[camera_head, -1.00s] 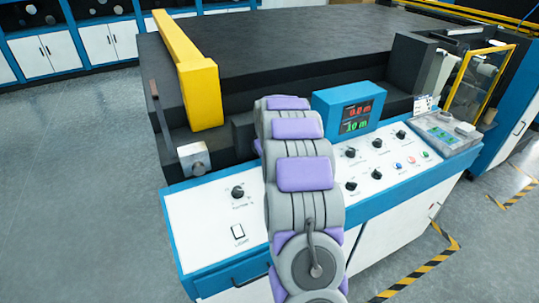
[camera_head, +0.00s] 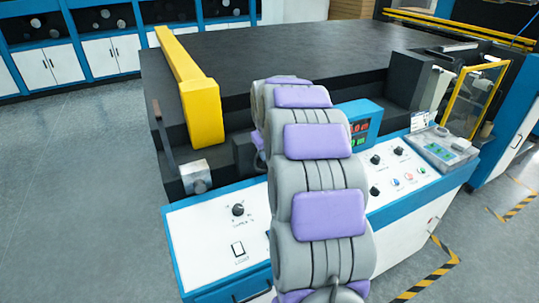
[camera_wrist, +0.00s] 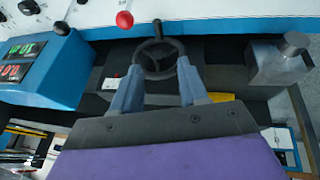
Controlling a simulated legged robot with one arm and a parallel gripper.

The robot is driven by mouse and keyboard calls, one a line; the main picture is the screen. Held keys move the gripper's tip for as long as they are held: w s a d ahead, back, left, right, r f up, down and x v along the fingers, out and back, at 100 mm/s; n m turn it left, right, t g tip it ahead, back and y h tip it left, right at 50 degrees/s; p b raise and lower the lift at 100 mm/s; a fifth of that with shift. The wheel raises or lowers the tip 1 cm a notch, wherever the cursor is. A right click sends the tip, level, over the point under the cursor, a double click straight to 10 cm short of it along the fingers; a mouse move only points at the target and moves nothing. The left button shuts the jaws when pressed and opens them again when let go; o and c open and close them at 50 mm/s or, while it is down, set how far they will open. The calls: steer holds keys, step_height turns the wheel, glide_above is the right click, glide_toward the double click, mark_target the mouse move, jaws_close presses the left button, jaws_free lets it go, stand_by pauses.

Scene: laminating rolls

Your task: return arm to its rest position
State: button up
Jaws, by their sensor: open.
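My arm (camera_head: 325,190), grey with purple pads, rises from the bottom of the head view and reaches over the control panel (camera_head: 215,265) of the laminating machine. It covers the middle of the panel and part of the blue display box (camera_head: 365,115). My gripper is hidden behind the arm there. In the wrist view my gripper (camera_wrist: 158,70) has its two blue-grey fingers spread apart with nothing held between them. A black handwheel (camera_wrist: 150,50) shows beyond the fingertips; I cannot tell whether they touch it.
A red knob (camera_wrist: 124,20) and the display box (camera_wrist: 42,65) show in the wrist view, with a metal block (camera_wrist: 283,62) at right. In the head view, a yellow bar (camera_head: 202,110) stands on the machine's left side. Open floor (camera_head: 75,200) lies at left.

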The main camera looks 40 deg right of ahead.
steer(key=shift+r, duration=0.2)
steer(key=shift+a, duration=0.1)
stand_by(0.4)
